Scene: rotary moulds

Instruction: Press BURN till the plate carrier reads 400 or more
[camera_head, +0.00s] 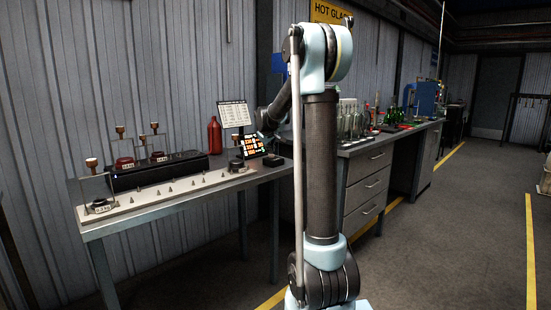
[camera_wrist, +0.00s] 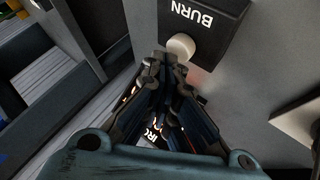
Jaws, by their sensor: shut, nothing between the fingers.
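The BURN box (camera_wrist: 208,22) is dark with white lettering, upside down at the top of the wrist view. Its round white button (camera_wrist: 181,46) faces my gripper (camera_wrist: 164,66). My gripper is shut and empty, its tips just below and left of the button; I cannot tell whether they touch it. In the head view, a screen with orange figures (camera_head: 250,146) stands at the bench's right end, its figures too small to read surely. A small dark box (camera_head: 273,160) beside it looks like the BURN box. No plate carrier can be made out for certain.
A red bottle (camera_head: 214,136) and a white chart (camera_head: 234,114) stand behind. A drawer cabinet with glassware (camera_head: 367,185) is to the right.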

